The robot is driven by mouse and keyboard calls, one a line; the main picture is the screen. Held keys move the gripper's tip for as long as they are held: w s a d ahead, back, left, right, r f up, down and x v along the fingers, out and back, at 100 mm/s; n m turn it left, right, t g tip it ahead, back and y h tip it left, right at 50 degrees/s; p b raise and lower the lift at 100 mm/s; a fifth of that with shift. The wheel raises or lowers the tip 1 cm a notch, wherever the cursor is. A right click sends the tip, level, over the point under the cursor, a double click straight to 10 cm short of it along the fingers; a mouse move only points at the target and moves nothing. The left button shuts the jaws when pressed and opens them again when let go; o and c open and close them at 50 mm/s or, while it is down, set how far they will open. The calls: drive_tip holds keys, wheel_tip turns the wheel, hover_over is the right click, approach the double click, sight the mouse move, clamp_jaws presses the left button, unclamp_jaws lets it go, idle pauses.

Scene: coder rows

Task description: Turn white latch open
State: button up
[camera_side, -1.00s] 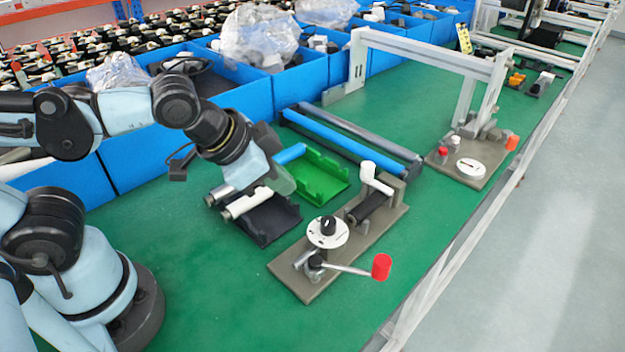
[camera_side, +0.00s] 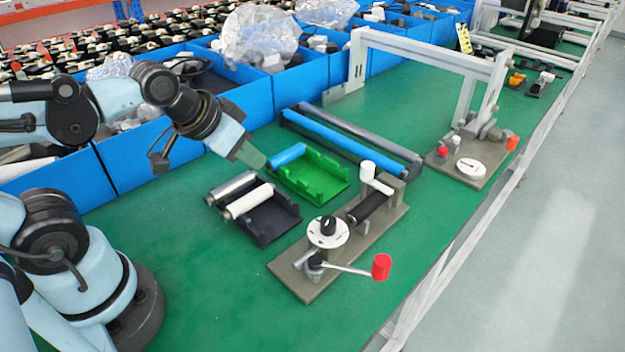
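The white latch (camera_side: 373,176) is a small bent white handle at the far end of a grey-brown base plate (camera_side: 305,283). A black roller (camera_side: 368,208) lies in the fixture beside the latch. My gripper (camera_side: 256,160) is in the air to the left of the latch, well apart from it, above and behind the black tray. It points down and to the right. Its fingers are small and seen edge-on, so I cannot tell whether they are open or shut. I see nothing held at its tip.
The plate also carries a white dial (camera_side: 328,233) and a red-knobbed lever (camera_side: 381,267). A black tray (camera_side: 270,222) holds a white and a grey roller. A green tray (camera_side: 315,180) holds a blue roller. Blue bins (camera_side: 240,92) line the back; a grey frame (camera_side: 425,52) stands right.

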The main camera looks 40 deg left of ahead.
drive_tip(key=o, duration=0.6)
drive_tip(key=w+r+m, duration=0.1)
drive_tip(key=r, duration=0.1)
drive_tip(key=w+d+r+m+g, duration=0.1)
drive_tip(key=w+m, duration=0.1)
drive_tip(key=shift+w+d+r, duration=0.2)
drive_tip(key=shift+w+r, duration=0.1)
drive_tip(key=shift+r, duration=0.05)
drive_tip(key=r+m+g, duration=0.1)
drive_tip(key=m+g, duration=0.5)
drive_tip(key=m, duration=1.2)
hover_over(368, 165)
wheel_tip(368, 165, down, 11)
drive_tip(key=shift+w+f, duration=0.1)
drive_tip(key=shift+f, duration=0.1)
clamp_jaws()
